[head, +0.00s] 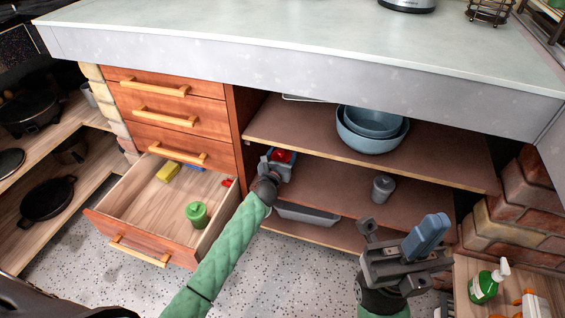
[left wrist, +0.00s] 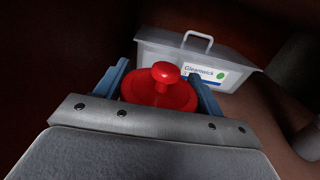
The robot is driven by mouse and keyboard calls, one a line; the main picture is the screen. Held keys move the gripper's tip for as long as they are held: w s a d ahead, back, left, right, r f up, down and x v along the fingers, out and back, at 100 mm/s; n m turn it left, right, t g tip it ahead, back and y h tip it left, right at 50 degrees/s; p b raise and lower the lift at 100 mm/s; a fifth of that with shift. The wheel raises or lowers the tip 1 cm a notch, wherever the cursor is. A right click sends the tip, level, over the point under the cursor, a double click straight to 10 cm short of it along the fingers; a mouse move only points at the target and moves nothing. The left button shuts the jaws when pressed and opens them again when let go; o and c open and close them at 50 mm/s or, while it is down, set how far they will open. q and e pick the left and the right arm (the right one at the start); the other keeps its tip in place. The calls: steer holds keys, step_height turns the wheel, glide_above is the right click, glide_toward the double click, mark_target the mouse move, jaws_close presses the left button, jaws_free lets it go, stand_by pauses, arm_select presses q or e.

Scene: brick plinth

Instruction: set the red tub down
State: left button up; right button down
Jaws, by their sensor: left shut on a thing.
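The red tub (head: 281,156) is in my left gripper (head: 279,165), at the left end of the open cupboard by the middle shelf (head: 330,180). In the left wrist view the tub (left wrist: 163,92) shows a round red lid with a knob, between the two blue fingers. The gripper is shut on it. Its underside is hidden, so I cannot tell whether it touches the shelf. My right gripper (head: 425,240) is in front of the cupboard at the lower right, with nothing visible in it; its finger gap is unclear.
A clear box labelled Gleamwick (left wrist: 195,62) stands just beyond the tub. A grey canister (head: 382,188) stands further right on the middle shelf, with bare shelf between. Blue bowls (head: 370,135) sit above. An open drawer (head: 150,210) at left holds a green tub (head: 197,214).

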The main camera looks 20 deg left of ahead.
arm_select(q)
step_height(320, 180, down, 3)
steer(key=shift+r+b, duration=0.1)
steer(key=shift+b, duration=0.3)
steer(key=shift+f, duration=0.25)
steer(key=o, duration=1.1)
steer(key=shift+c, duration=0.2)
steer(key=shift+r, duration=0.1)
